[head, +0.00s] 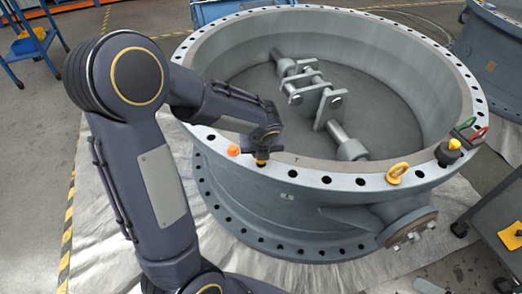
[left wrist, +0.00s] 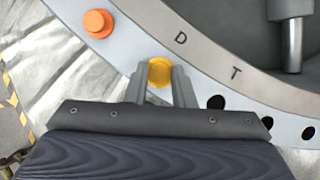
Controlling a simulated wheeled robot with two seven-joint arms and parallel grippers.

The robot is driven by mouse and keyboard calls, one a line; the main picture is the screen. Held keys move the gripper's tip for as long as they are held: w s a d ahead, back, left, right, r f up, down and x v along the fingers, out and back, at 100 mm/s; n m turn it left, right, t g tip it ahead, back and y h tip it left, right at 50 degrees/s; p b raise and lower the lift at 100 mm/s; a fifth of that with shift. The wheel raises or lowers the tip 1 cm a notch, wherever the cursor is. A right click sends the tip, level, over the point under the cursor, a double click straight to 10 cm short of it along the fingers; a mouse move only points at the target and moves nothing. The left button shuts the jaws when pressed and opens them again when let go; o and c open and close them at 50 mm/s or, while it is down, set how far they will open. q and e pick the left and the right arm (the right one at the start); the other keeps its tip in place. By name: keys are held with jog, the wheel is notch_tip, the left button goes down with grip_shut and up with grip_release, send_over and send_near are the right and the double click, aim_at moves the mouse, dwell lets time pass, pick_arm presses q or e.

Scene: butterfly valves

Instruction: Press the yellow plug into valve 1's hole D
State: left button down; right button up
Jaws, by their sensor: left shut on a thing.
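Valve 1 (head: 320,172) is a large grey ring with a flange full of bolt holes. My left gripper (head: 262,154) points down at the flange's near left part. It is shut on the yellow plug (head: 261,163), which also shows between the two fingers in the left wrist view (left wrist: 160,72). In that view the plug is over the flange's row of holes, beside the letter D (left wrist: 181,38); a letter T (left wrist: 236,72) is farther right. The hole under the plug is hidden, and I cannot tell how deep the plug sits. My right gripper is not in view.
An orange plug (head: 233,150) sits on the flange just left of my gripper. A yellow lifting eye (head: 397,172), a black-and-yellow object (head: 448,152) and red and green clips (head: 474,130) are on the right flange. A grey cart (head: 490,235) stands at right.

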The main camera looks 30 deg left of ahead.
pick_arm(q)
jog(key=shift+f+b, duration=0.5)
jog(key=shift+f, duration=0.4)
dwell(1.0)
jog(key=shift+f, duration=0.3)
jog(key=c, duration=0.7)
grip_release()
jog(key=shift+o, duration=0.2)
jog(key=shift+r, duration=0.1)
notch_tip(320, 180, up, 6)
jog(key=p, duration=0.5)
jog(key=shift+p, duration=0.35)
